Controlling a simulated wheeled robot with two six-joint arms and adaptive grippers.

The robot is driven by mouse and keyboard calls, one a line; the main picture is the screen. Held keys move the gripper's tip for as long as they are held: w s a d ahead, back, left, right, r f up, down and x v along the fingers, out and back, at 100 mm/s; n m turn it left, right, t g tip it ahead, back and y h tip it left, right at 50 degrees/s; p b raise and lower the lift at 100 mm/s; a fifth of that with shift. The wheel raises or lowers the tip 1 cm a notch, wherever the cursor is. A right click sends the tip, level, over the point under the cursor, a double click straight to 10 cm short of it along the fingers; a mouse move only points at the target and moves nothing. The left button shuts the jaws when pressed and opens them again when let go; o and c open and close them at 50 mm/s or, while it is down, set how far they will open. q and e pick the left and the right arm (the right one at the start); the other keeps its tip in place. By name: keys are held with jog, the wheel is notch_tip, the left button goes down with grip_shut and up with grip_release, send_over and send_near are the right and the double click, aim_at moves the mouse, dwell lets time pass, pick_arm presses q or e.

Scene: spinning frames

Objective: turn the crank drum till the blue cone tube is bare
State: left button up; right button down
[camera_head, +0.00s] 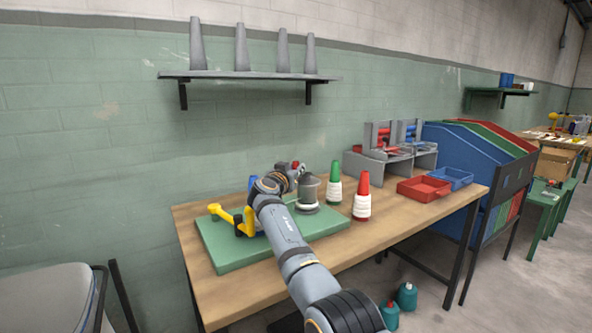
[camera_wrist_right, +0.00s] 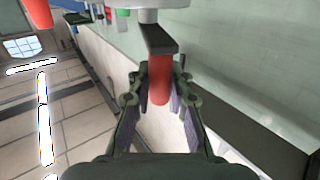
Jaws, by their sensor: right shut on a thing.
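My right gripper (camera_wrist_right: 160,92) is shut on the red crank handle (camera_wrist_right: 160,72), its fingers on both sides of it in the wrist view. A dark crank arm (camera_wrist_right: 158,38) joins the handle to a pale round part above. In the head view my right gripper (camera_head: 293,174) is at the crank, beside the grey drum (camera_head: 309,189) on the green mat (camera_head: 225,251). A blue tip (camera_head: 252,182), probably the blue cone tube, shows behind my right arm; its lower part is hidden, so I cannot tell how much thread is on it. My left gripper is out of view.
A yellow device (camera_head: 222,213) stands on the mat's left. A green cone (camera_head: 334,184) and a red cone (camera_head: 362,197), both with white thread, stand right of the drum. A red tray (camera_head: 424,189) and blue tray (camera_head: 452,178) lie further right on the wooden table (camera_head: 262,287).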

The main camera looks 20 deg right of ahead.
jog(key=shift+w+a+m+g+h, duration=0.2)
jog(key=shift+m+g+h, duration=0.1)
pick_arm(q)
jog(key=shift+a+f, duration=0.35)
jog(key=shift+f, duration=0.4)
pick_arm(e)
jog(key=shift+f, duration=0.1)
jog(key=c, duration=1.2)
grip_release()
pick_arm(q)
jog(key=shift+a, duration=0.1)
